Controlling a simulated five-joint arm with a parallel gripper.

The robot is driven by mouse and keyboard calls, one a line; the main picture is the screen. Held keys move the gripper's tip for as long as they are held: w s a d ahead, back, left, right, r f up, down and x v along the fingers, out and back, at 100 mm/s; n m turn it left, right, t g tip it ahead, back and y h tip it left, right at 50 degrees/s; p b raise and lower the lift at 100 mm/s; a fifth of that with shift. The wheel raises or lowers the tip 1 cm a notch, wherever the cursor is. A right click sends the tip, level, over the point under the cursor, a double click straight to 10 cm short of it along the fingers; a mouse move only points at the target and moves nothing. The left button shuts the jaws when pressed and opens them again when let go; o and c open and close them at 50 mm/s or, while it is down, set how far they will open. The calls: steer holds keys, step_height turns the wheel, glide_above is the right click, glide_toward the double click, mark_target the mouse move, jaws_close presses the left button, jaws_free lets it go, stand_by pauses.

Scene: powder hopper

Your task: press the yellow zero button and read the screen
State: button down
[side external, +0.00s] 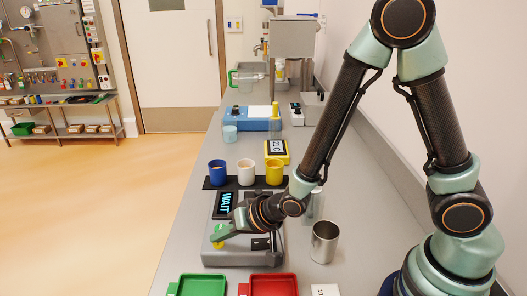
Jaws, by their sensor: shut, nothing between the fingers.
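Blue (217,172), white (246,172) and yellow (275,172) cups stand behind the scale. A metal cup (324,241) is to its right. Green (198,286) and red (273,285) trays lie in front. A yellow device (277,150) with a display is farther back.

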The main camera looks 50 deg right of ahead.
mark_target(223, 245)
stand_by(0.4)
steer(key=shift+r, duration=0.75)
steer(key=shift+r, duration=0.1)
step_height(223, 245, up, 5)
steer(key=shift+f, duration=0.1)
stand_by(0.7)
